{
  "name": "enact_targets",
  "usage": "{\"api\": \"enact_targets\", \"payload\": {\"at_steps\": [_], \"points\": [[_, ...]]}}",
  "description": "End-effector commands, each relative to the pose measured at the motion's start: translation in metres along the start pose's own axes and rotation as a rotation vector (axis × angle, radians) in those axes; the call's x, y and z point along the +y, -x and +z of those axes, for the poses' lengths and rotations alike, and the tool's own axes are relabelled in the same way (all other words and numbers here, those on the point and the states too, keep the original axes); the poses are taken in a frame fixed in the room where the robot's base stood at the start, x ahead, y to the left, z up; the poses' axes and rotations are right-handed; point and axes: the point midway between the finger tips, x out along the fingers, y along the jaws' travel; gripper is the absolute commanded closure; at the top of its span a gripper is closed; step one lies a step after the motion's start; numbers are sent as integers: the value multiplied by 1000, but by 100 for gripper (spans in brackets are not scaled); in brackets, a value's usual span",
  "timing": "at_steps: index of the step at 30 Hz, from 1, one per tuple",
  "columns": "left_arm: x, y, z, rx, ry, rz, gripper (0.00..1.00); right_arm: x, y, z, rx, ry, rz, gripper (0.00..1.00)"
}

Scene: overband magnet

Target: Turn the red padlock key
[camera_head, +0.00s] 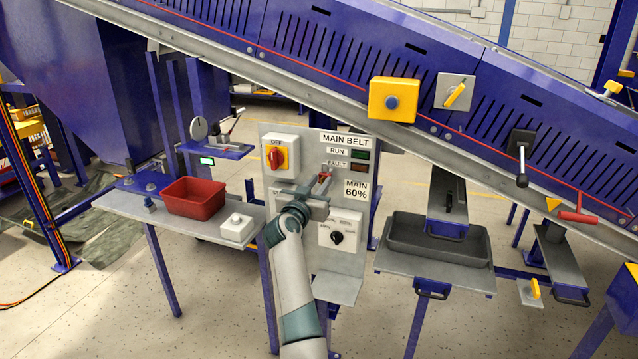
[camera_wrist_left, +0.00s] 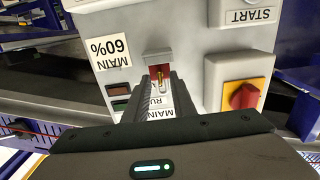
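The red padlock (camera_head: 325,176) is on the grey control panel, below the MAIN BELT label and beside the FAULT lamp. My left gripper (camera_head: 321,187) is at the panel by the padlock. In the wrist view its two dark fingers (camera_wrist_left: 161,80) stand apart, one on each side of the key, with a gap between them. Whether either finger touches the key is unclear. My right gripper is not in view.
A red-yellow rotary switch (camera_head: 277,157) sits left of the padlock, and a black knob (camera_head: 337,238) sits below. A red bin (camera_head: 193,198) and a white button box (camera_head: 237,228) stand on the left shelf. The conveyor (camera_head: 400,75) slopes overhead; a grey tray (camera_head: 438,238) is at right.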

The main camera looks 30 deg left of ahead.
Motion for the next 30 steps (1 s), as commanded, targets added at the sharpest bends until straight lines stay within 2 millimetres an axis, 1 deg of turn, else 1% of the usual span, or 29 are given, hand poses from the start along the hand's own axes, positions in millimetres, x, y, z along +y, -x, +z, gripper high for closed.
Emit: {"api": "enact_targets", "payload": {"at_steps": [4,5,6,7,8,20,26,30], "points": [[0,0,0,0,0,0,77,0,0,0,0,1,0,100],[0,0,0,0,0,0,81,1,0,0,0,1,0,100],[0,0,0,0,0,0,91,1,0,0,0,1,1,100],[0,0,0,0,0,0,98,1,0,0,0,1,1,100],[0,0,0,0,0,0,100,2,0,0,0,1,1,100],[0,0,0,0,21,0,100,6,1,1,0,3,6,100],[-1,0,-1,0,91,-1,100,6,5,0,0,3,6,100],[-1,0,-1,-1,174,0,100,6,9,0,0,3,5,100]]}}
